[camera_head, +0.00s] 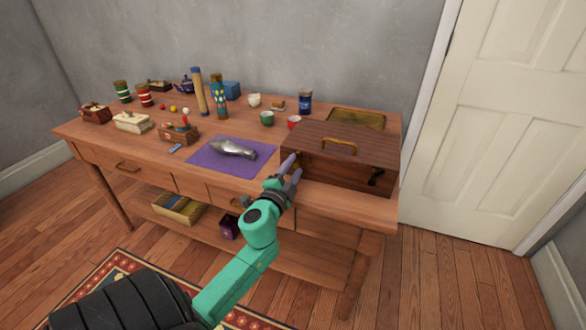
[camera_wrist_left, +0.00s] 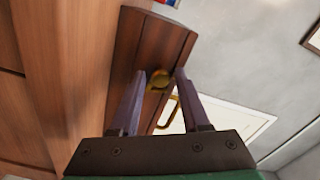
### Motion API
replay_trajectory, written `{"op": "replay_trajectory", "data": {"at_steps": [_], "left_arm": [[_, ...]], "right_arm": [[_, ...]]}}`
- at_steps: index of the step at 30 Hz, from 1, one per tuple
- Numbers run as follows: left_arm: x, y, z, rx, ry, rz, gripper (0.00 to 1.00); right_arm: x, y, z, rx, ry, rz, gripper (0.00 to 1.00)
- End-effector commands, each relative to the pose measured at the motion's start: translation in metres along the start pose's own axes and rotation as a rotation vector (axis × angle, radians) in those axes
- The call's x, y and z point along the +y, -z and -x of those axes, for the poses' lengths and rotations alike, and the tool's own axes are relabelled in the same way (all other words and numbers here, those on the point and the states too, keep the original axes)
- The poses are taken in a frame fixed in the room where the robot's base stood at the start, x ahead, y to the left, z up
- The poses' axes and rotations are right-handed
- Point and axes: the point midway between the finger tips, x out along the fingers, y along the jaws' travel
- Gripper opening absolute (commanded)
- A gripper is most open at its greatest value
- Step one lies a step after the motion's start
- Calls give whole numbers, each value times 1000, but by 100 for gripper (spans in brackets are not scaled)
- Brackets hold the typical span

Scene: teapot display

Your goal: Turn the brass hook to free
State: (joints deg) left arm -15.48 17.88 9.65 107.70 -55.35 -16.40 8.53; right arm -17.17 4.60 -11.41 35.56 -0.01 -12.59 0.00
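The brown wooden box (camera_head: 345,172) stands closed at the right of the table, with a brass handle (camera_head: 338,145) on its lid. My left gripper (camera_head: 293,166) is at the left part of the box front, seemingly empty. In the left wrist view its two fingers (camera_wrist_left: 160,82) are apart, with the brass hook (camera_wrist_left: 158,78) showing between their tips. I cannot tell whether they touch it. The hook is hidden by the gripper in the head view. A dark latch (camera_head: 376,177) shows at the right of the box front. My right gripper is not in view.
A purple cloth (camera_head: 210,160) with a shiny metal piece (camera_head: 234,149) lies left of the box. The wooden table (camera_head: 350,203) has a bare strip before the box.

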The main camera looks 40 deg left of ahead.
Motion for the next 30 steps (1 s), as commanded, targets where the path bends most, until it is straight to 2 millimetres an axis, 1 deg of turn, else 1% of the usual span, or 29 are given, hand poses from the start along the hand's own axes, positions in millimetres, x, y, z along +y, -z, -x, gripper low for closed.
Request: {"op": "replay_trajectory", "data": {"at_steps": [10, 14, 17, 23, 24, 25, 27, 30], "left_arm": [[0, 0, 1, 0, 0, 1, 58], [2, -1, 12, -1, -2, 3, 58], [2, -1, 32, -3, -2, 4, 58], [4, -3, 92, -6, -3, 5, 58], [6, -4, 103, -6, -4, 5, 58], [6, -4, 111, -6, -3, 4, 58], [5, -4, 127, -6, -3, 4, 58], [4, -2, 141, -4, -2, 2, 58]], "right_arm": [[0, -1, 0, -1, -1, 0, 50], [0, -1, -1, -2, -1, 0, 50], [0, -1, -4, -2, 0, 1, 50], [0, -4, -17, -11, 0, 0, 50], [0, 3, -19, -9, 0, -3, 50], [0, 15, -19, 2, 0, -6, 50], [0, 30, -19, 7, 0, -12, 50], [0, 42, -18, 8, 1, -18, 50]]}}
